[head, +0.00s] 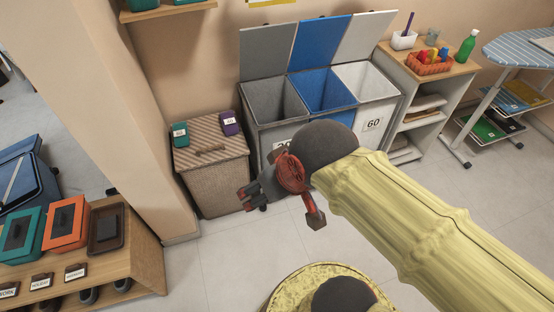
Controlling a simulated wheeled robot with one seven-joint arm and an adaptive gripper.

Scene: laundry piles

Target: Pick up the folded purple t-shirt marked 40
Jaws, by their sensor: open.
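A small folded purple t-shirt (230,123) with a white label lies on the right back part of the lid of a wicker hamper (213,179). The label's number is too small to read surely. My gripper (281,207) is open and empty, with dark and red fingers. In the picture it is to the right of and below the purple t-shirt, in front of the bins and apart from the shirt.
A folded teal-green item (180,135) with a label lies on the hamper's left side. Lidded grey, blue and white bins (373,119) stand right of the hamper. A wooden shelf (130,255) with boxes is at lower left. Tiled floor (225,258) is clear between.

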